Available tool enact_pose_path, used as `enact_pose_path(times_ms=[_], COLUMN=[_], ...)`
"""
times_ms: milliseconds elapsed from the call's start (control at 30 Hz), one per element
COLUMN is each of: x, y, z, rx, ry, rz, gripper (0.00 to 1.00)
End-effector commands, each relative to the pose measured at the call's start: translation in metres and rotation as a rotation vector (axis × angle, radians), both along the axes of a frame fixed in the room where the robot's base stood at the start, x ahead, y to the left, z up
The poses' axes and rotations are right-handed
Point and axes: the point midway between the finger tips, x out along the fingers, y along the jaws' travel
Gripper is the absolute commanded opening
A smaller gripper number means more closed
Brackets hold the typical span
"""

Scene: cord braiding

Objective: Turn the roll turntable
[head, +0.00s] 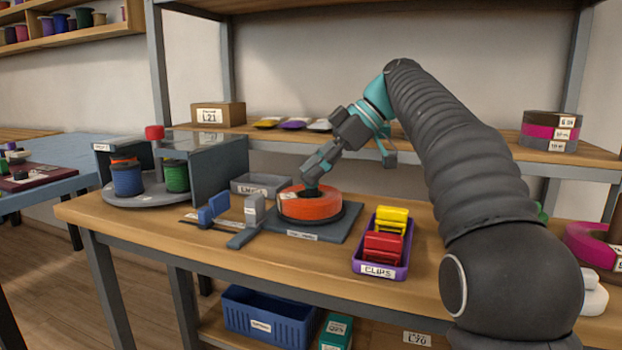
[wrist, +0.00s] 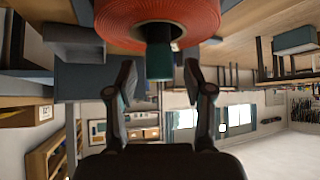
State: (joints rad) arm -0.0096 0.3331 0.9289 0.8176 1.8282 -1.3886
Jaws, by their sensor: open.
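The roll turntable (head: 132,199) is a round grey disc at the left end of the bench. It carries a blue roll (head: 128,181), a green roll (head: 176,177) and a post topped by a red knob (head: 154,132). Grey panels (head: 218,165) stand around its back and right side. My gripper (head: 311,184) is well to its right, over the centre of an orange roll (head: 308,207) on a dark base. In the wrist view, its fingers are apart on either side of a dark teal post (wrist: 160,62) at the orange roll's (wrist: 120,22) hub; contact is unclear.
A blue and grey clamp-like fixture (head: 213,209) lies between the turntable and the orange roll. A grey bin (head: 262,184) stands behind it. A purple clips tray (head: 384,268) with yellow and red clips is at the right. A shelf (head: 440,150) runs above the bench's back.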

Motion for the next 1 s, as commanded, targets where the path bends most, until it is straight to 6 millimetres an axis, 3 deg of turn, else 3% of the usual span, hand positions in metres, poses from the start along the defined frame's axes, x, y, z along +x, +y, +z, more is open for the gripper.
enact_pose_path(times_ms=[367, 600, 1000], x=[-0.0002, -0.0001, -0.0006], y=[0.0042, 0.0041, 0.0041], z=[-0.0042, -0.0042, -0.0052], rx=[0.0, 0.0, 0.0], ry=[-0.001, 0.0, 0.001], rz=[-0.001, -0.001, -0.027], gripper=[0.52, 0.0, 0.0])
